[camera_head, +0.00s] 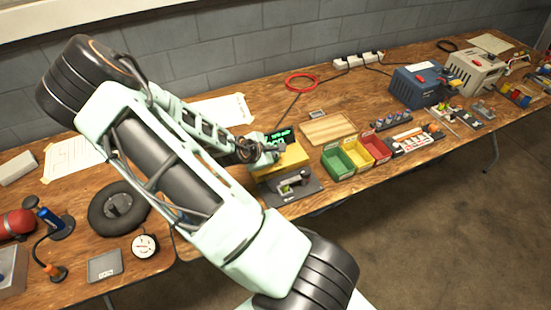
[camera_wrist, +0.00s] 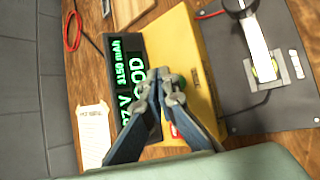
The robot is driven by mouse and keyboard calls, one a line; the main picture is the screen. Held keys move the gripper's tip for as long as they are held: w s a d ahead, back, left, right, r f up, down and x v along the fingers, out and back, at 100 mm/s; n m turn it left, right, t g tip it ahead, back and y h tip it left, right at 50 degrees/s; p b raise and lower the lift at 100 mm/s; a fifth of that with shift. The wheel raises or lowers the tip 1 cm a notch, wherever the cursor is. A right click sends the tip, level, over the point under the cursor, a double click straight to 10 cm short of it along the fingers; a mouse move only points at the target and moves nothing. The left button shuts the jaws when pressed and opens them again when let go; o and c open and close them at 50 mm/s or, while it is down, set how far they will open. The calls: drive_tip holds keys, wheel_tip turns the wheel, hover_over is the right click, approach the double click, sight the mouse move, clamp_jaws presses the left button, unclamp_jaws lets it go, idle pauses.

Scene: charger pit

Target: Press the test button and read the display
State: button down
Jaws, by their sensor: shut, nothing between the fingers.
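The yellow tester box (camera_head: 292,160) stands on the bench in the head view; it also shows in the wrist view (camera_wrist: 196,62). My fingers cover part of the text. My gripper (camera_wrist: 165,80) is shut and empty, with its fingertips over the tester's top beside a green round button (camera_wrist: 179,84). I cannot tell whether they touch it. A red part (camera_wrist: 174,131) of the tester is mostly hidden behind a finger.
A grey mat with a small fixture (camera_head: 292,186) lies in front of the tester. Green (camera_head: 338,163), yellow (camera_head: 358,155) and red (camera_head: 376,148) bins stand to the right. A wooden board (camera_head: 327,128) and red cable loop (camera_head: 301,82) lie behind.

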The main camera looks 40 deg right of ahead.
drive_tip(key=shift+f, duration=0.15)
drive_tip(key=shift+f, duration=0.3)
drive_tip(key=shift+f+b, duration=0.4)
idle(0.8)
drive_tip(key=shift+r, duration=0.1)
drive_tip(key=shift+r+p, duration=0.75)
drive_tip(key=shift+p, duration=0.05)
wheel_tip(320, 180, up, 5)
drive_tip(key=p, duration=0.4)
drive_tip(key=shift+r+p, duration=0.1)
drive_tip(key=shift+p, duration=0.2)
drive_tip(key=shift+w+a, duration=0.1)
idle(0.6)
